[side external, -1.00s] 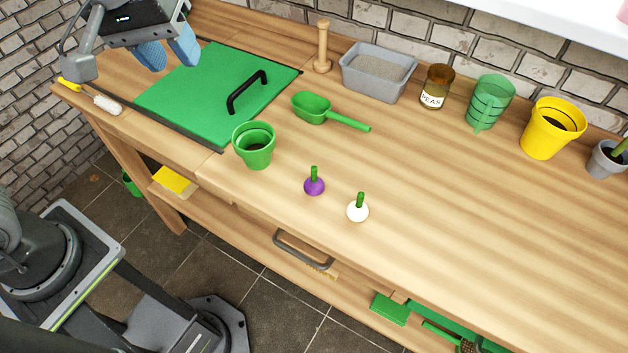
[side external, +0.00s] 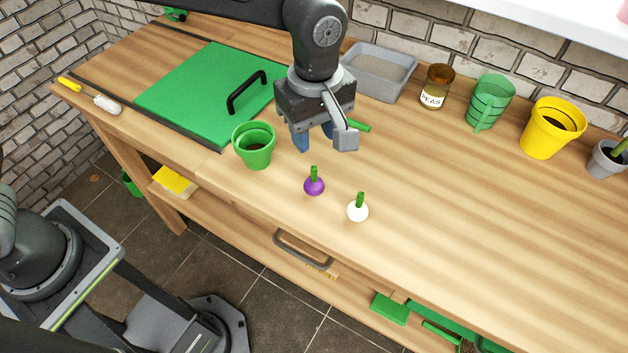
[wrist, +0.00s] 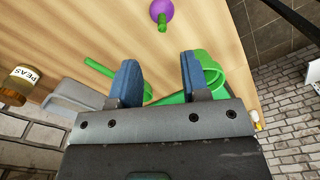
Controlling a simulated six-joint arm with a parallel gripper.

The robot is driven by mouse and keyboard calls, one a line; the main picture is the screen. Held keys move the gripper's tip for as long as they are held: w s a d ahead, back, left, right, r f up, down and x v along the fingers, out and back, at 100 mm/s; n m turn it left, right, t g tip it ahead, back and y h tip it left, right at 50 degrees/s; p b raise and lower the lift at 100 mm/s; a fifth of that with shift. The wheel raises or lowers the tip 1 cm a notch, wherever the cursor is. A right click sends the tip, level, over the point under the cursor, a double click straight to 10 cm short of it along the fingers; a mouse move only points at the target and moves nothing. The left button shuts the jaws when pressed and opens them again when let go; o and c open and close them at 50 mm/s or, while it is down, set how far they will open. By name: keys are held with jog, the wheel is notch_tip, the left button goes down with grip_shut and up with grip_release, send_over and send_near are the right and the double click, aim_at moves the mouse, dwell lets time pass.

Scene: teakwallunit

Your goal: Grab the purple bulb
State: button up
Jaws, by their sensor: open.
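The purple bulb (side external: 314,187) with a short green stem stands on the wooden bench in the side view, between a green pot and a white bulb. In the wrist view the purple bulb (wrist: 162,10) is at the top edge, beyond my fingertips, with its stem pointing towards me. My gripper (side external: 318,144) is open and empty, above the bench and behind the purple bulb. In the wrist view its two blue fingers (wrist: 158,66) are apart with bare wood between them. Nothing touches the bulb.
The white bulb (side external: 358,212) stands close to the right of the purple one. The green pot (side external: 256,148) is close on the left. A green scoop (side external: 357,125) is partly hidden behind my gripper. A grey tray (side external: 382,72) and a peas jar (side external: 436,88) stand behind. The right front bench is clear.

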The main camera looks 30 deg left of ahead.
aim_at(314, 166)
jog(key=shift+s+f, duration=0.15)
jog(key=shift+f, duration=1.8)
jog(key=shift+s+f, duration=0.1)
jog(key=shift+f, duration=1.8)
grip_shut()
